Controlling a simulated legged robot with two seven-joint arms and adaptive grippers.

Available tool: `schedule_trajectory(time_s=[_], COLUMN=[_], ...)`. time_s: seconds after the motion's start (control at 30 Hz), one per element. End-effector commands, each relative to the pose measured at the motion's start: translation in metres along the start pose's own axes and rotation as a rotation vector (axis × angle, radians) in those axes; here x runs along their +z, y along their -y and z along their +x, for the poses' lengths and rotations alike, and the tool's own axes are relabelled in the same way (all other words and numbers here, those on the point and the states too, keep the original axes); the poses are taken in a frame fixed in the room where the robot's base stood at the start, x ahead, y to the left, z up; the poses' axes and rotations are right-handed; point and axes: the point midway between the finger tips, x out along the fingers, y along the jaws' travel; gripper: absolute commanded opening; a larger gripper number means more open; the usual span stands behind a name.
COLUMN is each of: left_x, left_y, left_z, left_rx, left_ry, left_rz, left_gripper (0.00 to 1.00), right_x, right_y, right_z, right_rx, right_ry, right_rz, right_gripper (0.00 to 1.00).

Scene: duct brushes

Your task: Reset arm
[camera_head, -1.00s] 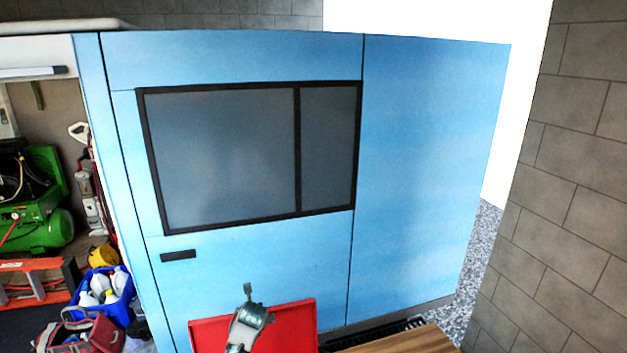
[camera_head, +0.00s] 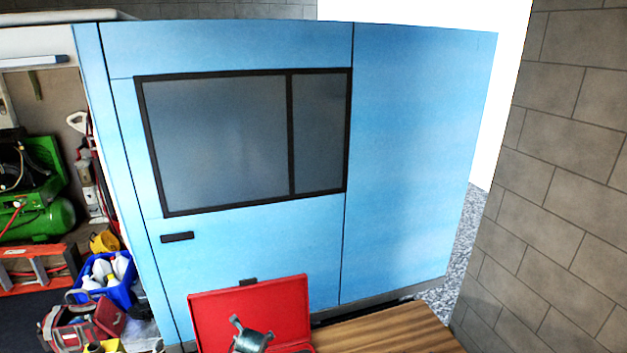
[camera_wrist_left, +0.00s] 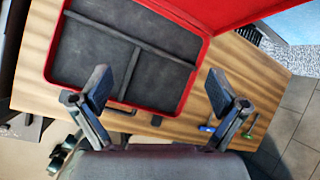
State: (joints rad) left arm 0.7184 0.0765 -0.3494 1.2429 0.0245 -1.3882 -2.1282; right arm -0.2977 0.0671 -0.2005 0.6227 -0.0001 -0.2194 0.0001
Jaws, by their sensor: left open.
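My left gripper (camera_wrist_left: 157,90) is open and empty in the left wrist view, its two fingers spread above the near edge of the open red case (camera_wrist_left: 190,92). The case has a dark lining split by dividers, and the visible compartments look empty. Its raised red lid (camera_head: 284,299) shows in the head view, with what looks like my left gripper (camera_head: 251,335) in front of it. Two small brush-like tools lie on the table right of the case, one with a blue end (camera_wrist_left: 207,128) and one with a green end (camera_wrist_left: 247,134). My right gripper is not in view.
The wooden table (camera_head: 390,330) has bare room right of the case. A grey block wall (camera_head: 570,180) is at the right. At the left are a blue basket (camera_head: 122,292), a tool bag (camera_head: 65,325) and a green compressor (camera_head: 40,218).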

Motion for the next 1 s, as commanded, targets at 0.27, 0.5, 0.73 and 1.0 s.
schedule_trajectory(time_s=[0.27,0.5,0.73,1.0], left_x=[-0.108,-0.217,-0.263,-0.291], left_y=[-0.078,-0.189,-0.247,-0.290], left_z=[0.008,-0.038,-0.088,-0.138], left_rx=[0.026,0.147,0.244,0.322], left_ry=[-0.103,-0.163,-0.143,-0.094], left_rz=[-0.552,-1.322,-1.764,-2.102], left_gripper=[0.98,0.98,0.98,0.98], right_x=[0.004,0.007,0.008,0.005], right_y=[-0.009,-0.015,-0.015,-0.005], right_z=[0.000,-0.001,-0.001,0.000], right_rx=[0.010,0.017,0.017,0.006], right_ry=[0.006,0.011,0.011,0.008], right_rz=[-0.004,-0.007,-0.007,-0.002], right_gripper=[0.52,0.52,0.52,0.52])
